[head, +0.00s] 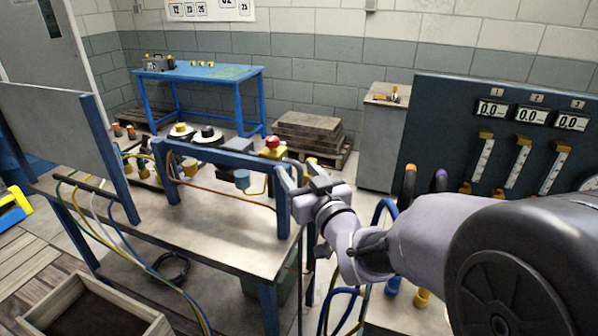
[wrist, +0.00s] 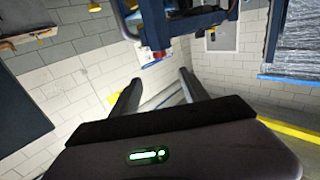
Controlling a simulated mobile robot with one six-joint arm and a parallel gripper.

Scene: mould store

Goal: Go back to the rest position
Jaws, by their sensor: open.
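My gripper (head: 300,184) is at the end of my outstretched arm, near the right end of the blue frame (head: 225,160) on the metal workbench (head: 215,225). In the head view it overlaps the frame's right post, and I cannot tell whether they touch. In the wrist view the two fingers of my gripper (wrist: 158,85) stand apart with nothing held between them. Part of a blue frame (wrist: 190,22) shows beyond the fingers at the top of the wrist view.
A red-topped yellow button box (head: 273,150) is just behind my gripper. A dark gauge panel (head: 440,130) and grey cabinet (head: 384,140) stand right. Hoses hang from the workbench. A blue table (head: 200,75) and a stack of slabs (head: 308,132) are at the back.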

